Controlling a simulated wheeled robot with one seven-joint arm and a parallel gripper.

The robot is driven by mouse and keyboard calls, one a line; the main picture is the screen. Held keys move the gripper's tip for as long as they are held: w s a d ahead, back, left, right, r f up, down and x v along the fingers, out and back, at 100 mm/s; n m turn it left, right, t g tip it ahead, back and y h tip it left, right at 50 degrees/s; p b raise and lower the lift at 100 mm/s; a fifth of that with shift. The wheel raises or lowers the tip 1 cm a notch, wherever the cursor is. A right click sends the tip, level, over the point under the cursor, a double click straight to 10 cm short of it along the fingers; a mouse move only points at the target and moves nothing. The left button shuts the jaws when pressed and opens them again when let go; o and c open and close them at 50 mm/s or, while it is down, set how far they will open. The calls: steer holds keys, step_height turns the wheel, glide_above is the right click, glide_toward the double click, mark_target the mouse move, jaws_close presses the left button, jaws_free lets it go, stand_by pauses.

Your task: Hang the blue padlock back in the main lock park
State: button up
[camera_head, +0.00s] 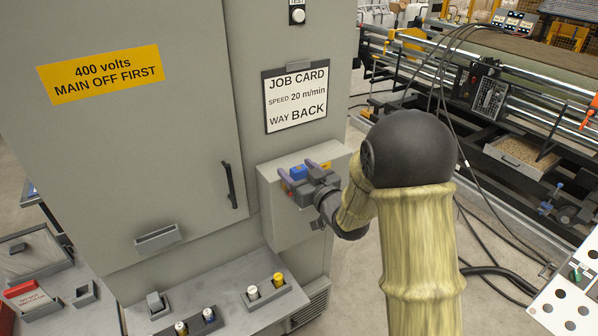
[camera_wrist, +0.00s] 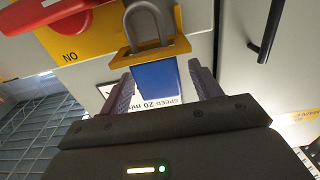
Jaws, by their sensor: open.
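The blue padlock (camera_head: 298,171) is at the grey box on the cabinet front, between my gripper's fingers. In the wrist view its blue body (camera_wrist: 156,84) lies between the two fingers, with a narrow gap on each side. Its grey shackle (camera_wrist: 131,28) meets a yellow bracket (camera_wrist: 178,46); I cannot tell whether it passes fully through. A red handle (camera_wrist: 62,30) on a yellow plate is beside the bracket. I cannot identify the main lock park with certainty.
The grey cabinet (camera_head: 130,180) has a black door handle (camera_head: 229,186) and a job card (camera_head: 296,97). A ledge below carries white and yellow items (camera_head: 278,280). A machine with rails and cables stands at the right. Open floor lies between it and the cabinet.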

stand_by(0.5)
steer(key=c, duration=1.2)
steer(key=shift+r, duration=0.15)
step_height(320, 180, up, 10)
steer(key=shift+f+b, duration=0.1)
steer(key=shift+b, duration=1.15)
